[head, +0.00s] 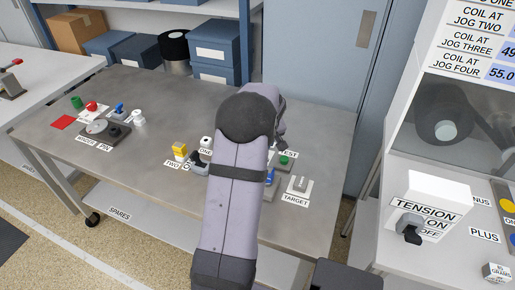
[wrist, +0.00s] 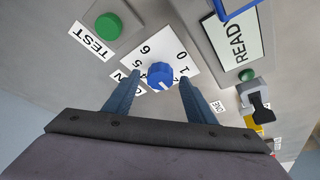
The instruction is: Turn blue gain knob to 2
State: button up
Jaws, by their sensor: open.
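The blue gain knob (wrist: 160,77) sits on a white dial plate (wrist: 170,50) in the wrist view. The numerals 0 and 1 show on the right of the dial, with 4, 5 and 6 on the left; the lower part is hard to read. A pale mark on the knob faces down toward my palm; the numeral it points at cannot be read. My gripper (wrist: 156,80) is open, one finger on each side of the knob, with gaps visible between. In the head view my arm hides the gripper and the knob.
A green TEST button (wrist: 109,26) is left of the dial; a READ panel (wrist: 230,40) and a black-levered switch (wrist: 257,97) are to its right. In the head view, a TARGET block (head: 299,187) and a yellow block (head: 180,151) flank my arm.

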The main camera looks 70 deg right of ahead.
jog(key=b+v, duration=0.1)
jog(key=v, duration=0.6)
dwell(0.4)
jog(key=w+a+r+n+y+p, duration=0.1)
jog(key=w+a+n+p, duration=0.1)
jog(key=w+a, duration=0.8)
jog(key=w+a+n+y+p, duration=0.2)
jog(key=w+a, duration=0.5)
jog(key=a, duration=0.7)
jog(key=a+n+g+p, duration=0.2)
jog(key=a, duration=1.2)
jog(key=s+a+n+g+p, duration=0.1)
jog(key=s+a+n, duration=0.1)
jog(key=s+a, duration=0.3)
jog(key=s+a+n+p, duration=0.1)
jog(key=s+a, duration=0.2)
jog(key=a, duration=0.5)
notch_tip(320, 180, down, 40)
jog(key=b, duration=4)
jog(key=shift+b, duration=0.35)
